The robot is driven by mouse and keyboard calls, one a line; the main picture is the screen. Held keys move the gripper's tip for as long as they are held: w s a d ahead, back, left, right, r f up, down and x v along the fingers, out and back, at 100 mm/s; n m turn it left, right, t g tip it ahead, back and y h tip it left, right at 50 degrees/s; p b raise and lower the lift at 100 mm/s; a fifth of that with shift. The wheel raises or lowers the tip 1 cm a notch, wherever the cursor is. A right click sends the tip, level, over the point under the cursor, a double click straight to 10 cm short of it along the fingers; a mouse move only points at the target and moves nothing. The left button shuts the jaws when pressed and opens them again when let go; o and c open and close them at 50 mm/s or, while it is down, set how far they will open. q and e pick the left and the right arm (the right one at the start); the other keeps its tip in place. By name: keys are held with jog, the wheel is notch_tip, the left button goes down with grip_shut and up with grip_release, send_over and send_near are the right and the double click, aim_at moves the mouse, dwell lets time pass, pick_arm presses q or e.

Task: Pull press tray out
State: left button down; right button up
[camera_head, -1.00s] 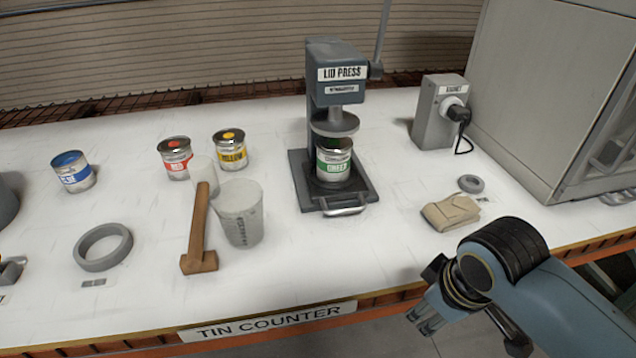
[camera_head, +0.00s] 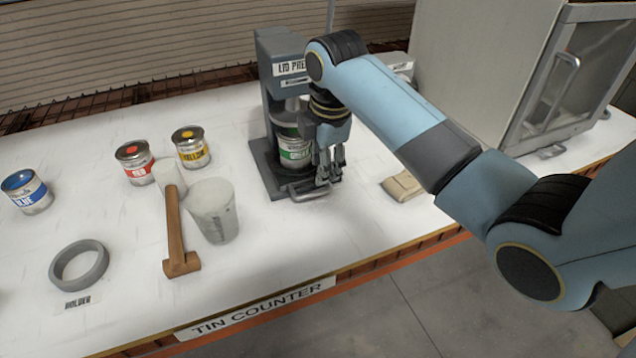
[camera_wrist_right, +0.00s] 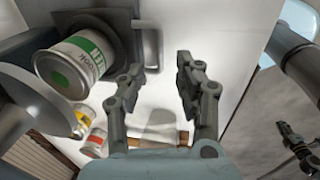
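The lid press (camera_head: 278,50) stands at the back of the counter, partly behind my right arm. Its dark press tray (camera_head: 267,172) has a metal front handle (camera_head: 312,188), and a green-labelled tin (camera_head: 293,150) stands on it. My right gripper (camera_head: 328,178) is open at the tray's front, pointing down. In the right wrist view the handle (camera_wrist_right: 151,47) shows near the left finger of the open gripper (camera_wrist_right: 160,67), with the green tin (camera_wrist_right: 75,65) further left. Contact cannot be told. A dark part at that view's right edge looks like my left gripper (camera_wrist_right: 298,148); its fingers are unclear.
Left of the press are a clear cup (camera_head: 212,210), a wooden mallet (camera_head: 175,230), red (camera_head: 135,163), yellow (camera_head: 191,148) and blue (camera_head: 27,192) tins, and a grey ring (camera_head: 79,264). A tan pouch (camera_head: 402,186) lies right. A grey cabinet (camera_head: 480,70) stands behind my arm.

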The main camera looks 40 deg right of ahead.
aim_at(319, 191)
jog(key=f, duration=0.3)
jog(key=w+f, duration=0.1)
jog(key=f, duration=0.3)
jog(key=shift+w+d, duration=0.1)
jog(key=shift+w, duration=0.1)
grip_shut()
